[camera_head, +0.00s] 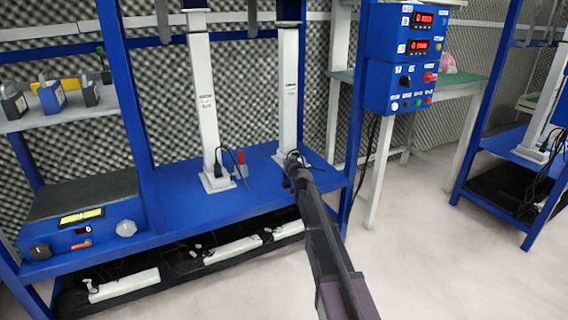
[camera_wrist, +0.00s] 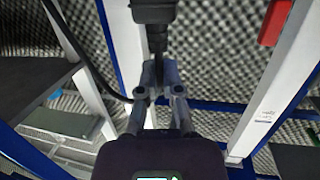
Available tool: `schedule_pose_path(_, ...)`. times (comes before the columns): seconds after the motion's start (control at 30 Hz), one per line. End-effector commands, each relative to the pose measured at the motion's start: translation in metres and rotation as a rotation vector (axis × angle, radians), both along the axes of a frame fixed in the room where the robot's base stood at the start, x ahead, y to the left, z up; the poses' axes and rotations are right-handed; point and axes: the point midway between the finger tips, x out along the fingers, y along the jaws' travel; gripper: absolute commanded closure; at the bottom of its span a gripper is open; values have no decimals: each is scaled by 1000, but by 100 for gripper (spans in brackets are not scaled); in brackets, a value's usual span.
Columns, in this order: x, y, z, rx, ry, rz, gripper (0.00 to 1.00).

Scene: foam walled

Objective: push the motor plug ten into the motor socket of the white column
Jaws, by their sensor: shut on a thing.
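Two white columns stand on the blue bench shelf in the head view. My gripper (camera_head: 290,160) is at the foot of the right white column (camera_head: 288,95), in front of it. In the wrist view my gripper (camera_wrist: 160,78) is shut on a black motor plug (camera_wrist: 153,14), whose wide body lies beyond the fingertips. The gripper hides much of the plug in the head view. The motor socket cannot be made out, and I cannot tell whether the plug touches or enters it. The left white column (camera_head: 204,105) has a black plug and cable (camera_head: 236,160) at its foot.
A blue control box (camera_head: 396,90) hangs on the frame to the right. A blue instrument (camera_head: 82,225) stands at the left of the shelf. White strips (camera_head: 232,249) lie on the dark lower level. The floor (camera_head: 440,255) at right is clear.

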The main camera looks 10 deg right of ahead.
Motion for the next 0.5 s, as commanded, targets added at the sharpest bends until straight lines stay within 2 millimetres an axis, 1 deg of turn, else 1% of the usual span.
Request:
schedule_pose_path(0.03,0,0,9,0,0,0,100)
schedule_pose_path(0.17,0,0,22,0,0,0,100)
schedule_pose_path(0.23,-20,-1,19,0,0,0,100)
schedule_pose_path(0.5,-84,-4,24,0,0,0,100)
